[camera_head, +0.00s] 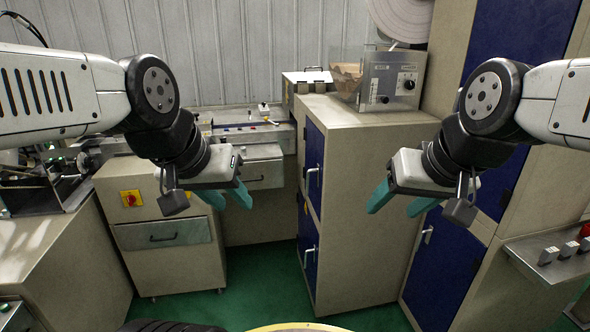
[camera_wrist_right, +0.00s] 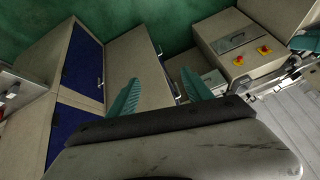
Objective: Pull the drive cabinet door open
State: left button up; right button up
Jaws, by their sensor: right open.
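Blue doors show on two beige cabinets; I cannot tell which is the drive cabinet door. The middle cabinet (camera_head: 360,160) has an upper blue door (camera_head: 314,160) and a lower blue door (camera_head: 308,240), both closed, with pale handles on their left face. The right tall cabinet has a closed lower blue door (camera_head: 442,265) with a pale handle (camera_head: 427,233). My left gripper (camera_head: 230,198) is open and empty, left of the middle cabinet. My right gripper (camera_head: 398,205) is open and empty, in front of the middle cabinet's right side; its fingers show in the right wrist view (camera_wrist_right: 158,85).
A drawer unit (camera_head: 165,245) with a red button stands left of the middle cabinet. A clear-sided box (camera_head: 378,80) sits on the middle cabinet. A metal shelf with switches (camera_head: 560,250) juts out at the right. Green floor (camera_head: 240,310) is free between the cabinets.

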aim_at(315, 139)
jog(key=i+u, duration=0.45)
jog(key=i+l+u, duration=0.2)
jog(key=i+u, duration=0.3)
jog(key=i, duration=0.1)
